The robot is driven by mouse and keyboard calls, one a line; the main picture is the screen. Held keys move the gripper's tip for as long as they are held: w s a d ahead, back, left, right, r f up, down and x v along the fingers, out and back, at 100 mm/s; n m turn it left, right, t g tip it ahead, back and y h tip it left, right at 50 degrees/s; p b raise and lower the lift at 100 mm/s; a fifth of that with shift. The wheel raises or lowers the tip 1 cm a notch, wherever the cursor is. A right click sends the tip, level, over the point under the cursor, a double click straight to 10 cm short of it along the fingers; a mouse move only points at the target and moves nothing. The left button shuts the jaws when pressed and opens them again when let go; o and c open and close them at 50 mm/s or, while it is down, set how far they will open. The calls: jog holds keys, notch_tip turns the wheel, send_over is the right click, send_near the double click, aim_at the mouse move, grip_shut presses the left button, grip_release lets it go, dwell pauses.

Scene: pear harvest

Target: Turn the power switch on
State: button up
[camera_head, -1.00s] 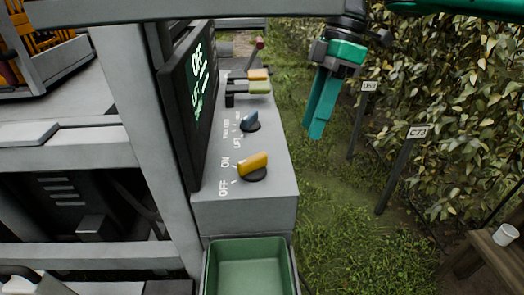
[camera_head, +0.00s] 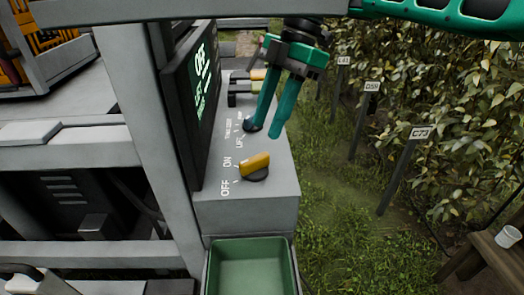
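The power switch (camera_head: 256,165) is a yellow rotary knob on a dark round base, on top of the grey control box. The OFF and ON labels are printed to its left. The dark screen (camera_head: 193,105) beside it shows OFF in green letters. My gripper (camera_head: 265,132) is teal, points down and hangs above and behind the yellow knob, apart from it. Its two fingers are spread with nothing between them. The left finger covers most of the blue knob (camera_head: 250,124).
A green tray (camera_head: 250,242) sits in front of the box. Plants with signposts (camera_head: 421,133) are at the right, with open grass between. A white cup (camera_head: 508,236) stands on a wooden table.

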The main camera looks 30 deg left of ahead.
aim_at(256, 156)
jog(key=shift+x, duration=4)
